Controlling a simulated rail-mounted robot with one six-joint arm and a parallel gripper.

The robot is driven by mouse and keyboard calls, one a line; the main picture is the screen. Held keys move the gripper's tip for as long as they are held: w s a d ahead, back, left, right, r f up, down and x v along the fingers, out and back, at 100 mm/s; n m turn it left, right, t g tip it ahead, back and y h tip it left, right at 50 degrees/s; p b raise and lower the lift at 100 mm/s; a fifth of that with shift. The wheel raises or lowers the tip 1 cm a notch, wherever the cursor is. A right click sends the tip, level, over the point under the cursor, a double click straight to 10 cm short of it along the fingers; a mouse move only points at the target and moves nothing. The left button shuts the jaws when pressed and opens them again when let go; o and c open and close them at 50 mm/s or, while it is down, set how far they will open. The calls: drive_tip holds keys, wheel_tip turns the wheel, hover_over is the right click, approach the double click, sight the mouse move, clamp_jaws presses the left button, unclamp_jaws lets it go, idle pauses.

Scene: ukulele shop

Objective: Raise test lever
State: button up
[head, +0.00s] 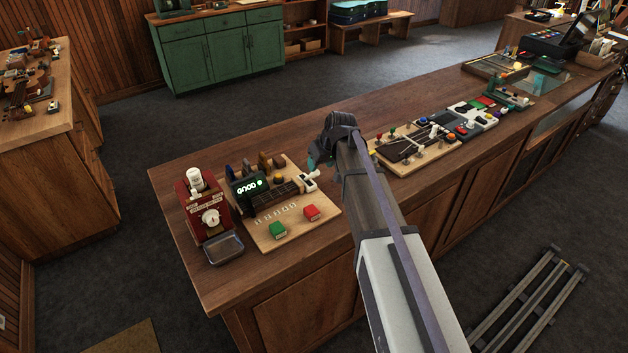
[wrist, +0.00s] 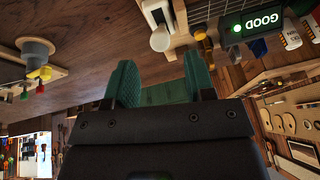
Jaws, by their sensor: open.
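In the wrist view a white round-ended part (wrist: 161,38), likely the same lever, shows just beyond the fingertips, and the display (wrist: 252,24) is at upper right. My gripper (head: 316,160) hangs above the counter just behind and right of this part. In the wrist view my gripper (wrist: 160,78) has its teal fingers apart, with nothing between them.
A red machine (head: 203,208) with a white dial and a metal tray (head: 224,249) stand left of the board. Another board (head: 418,153) with knobs lies to the right; bare counter separates the boards.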

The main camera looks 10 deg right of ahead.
sight(314, 176)
drive_tip(key=b+x, duration=0.6)
drive_tip(key=x, duration=0.2)
drive_tip(key=shift+f, duration=0.15)
drive_tip(key=shift+s+r, duration=0.1)
drive_tip(key=shift+r, duration=0.1)
clamp_jaws()
